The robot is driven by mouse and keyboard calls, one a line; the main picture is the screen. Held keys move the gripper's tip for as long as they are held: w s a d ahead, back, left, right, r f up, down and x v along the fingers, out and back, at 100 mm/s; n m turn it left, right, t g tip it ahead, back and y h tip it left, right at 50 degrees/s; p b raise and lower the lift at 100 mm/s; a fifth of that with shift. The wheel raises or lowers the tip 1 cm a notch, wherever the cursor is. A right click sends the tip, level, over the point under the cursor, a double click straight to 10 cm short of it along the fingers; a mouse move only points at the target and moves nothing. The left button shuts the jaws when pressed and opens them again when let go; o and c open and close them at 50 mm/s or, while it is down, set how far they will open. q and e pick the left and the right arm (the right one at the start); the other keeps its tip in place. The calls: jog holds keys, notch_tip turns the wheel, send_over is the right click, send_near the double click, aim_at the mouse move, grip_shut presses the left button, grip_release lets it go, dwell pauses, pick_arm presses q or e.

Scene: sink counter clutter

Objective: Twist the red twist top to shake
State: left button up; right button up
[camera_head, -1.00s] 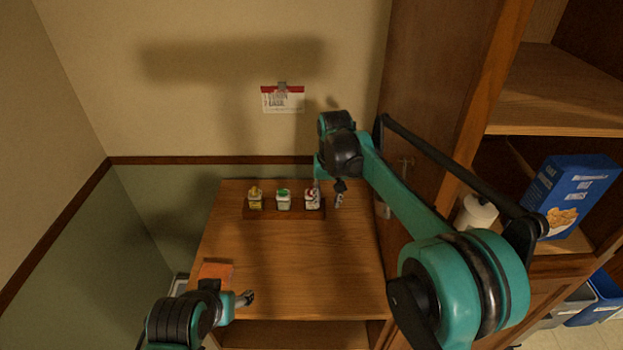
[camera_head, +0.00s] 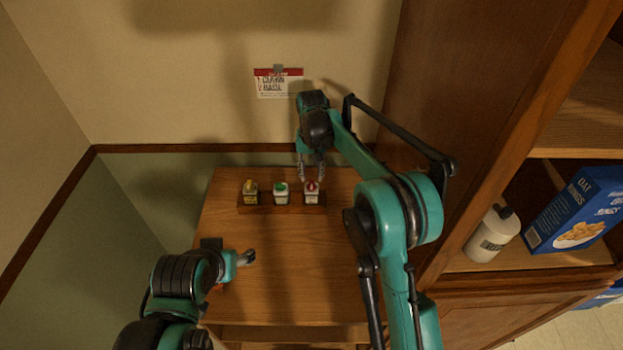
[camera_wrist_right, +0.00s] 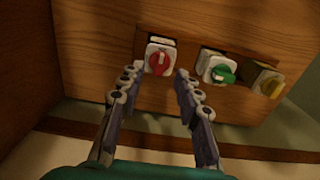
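The red twist top (camera_head: 311,187) sits on the rightmost white shaker in the rack. It shows clearly in the right wrist view (camera_wrist_right: 159,62), facing the camera. My right gripper (camera_head: 312,180) is open just above it. In the right wrist view the right gripper's fingertips (camera_wrist_right: 160,72) are spread, one on each side of the red top. I cannot tell whether they touch it. My left gripper (camera_head: 246,258) is at the front left of the table, away from the shakers. Its fingers are too small to read.
A green-topped shaker (camera_head: 281,191) and a yellow-topped shaker (camera_head: 250,190) stand left of the red one in a dark wooden rack (camera_head: 266,209). A card (camera_head: 278,83) hangs on the wall behind. A tall cabinet (camera_head: 455,130) stands right. The table's middle is clear.

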aim_at(312, 183)
notch_tip(312, 183, down, 3)
jog(key=shift+w+r, duration=0.1)
jog(key=shift+r, duration=0.1)
jog(key=shift+f, duration=0.35)
grip_shut()
